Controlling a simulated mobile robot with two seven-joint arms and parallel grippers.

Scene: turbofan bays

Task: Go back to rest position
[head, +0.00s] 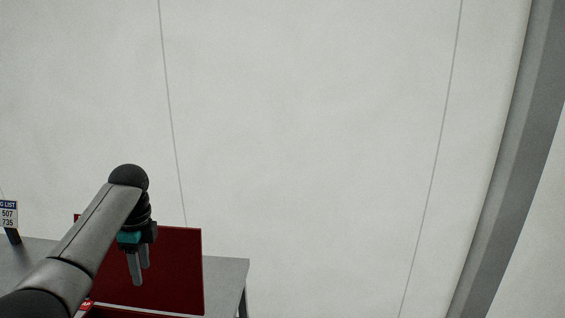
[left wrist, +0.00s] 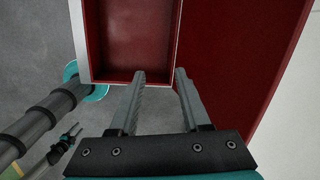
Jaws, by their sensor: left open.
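My left gripper (head: 139,268) hangs fingers down in front of a dark red upright panel in the head view. In the left wrist view its two fingers (left wrist: 160,76) are apart with nothing between them. Beyond the fingertips is a red box (left wrist: 132,79) with pale edges and an empty-looking inside. I cannot tell whether the fingertips touch it. My right gripper is not in the head view.
The red panel (head: 165,270) stands on a grey table (head: 228,270) at the lower left. A small sign with numbers (head: 8,214) stands at the far left. A pale wall (head: 300,140) fills most of the view, with a grey post (head: 520,140) at right.

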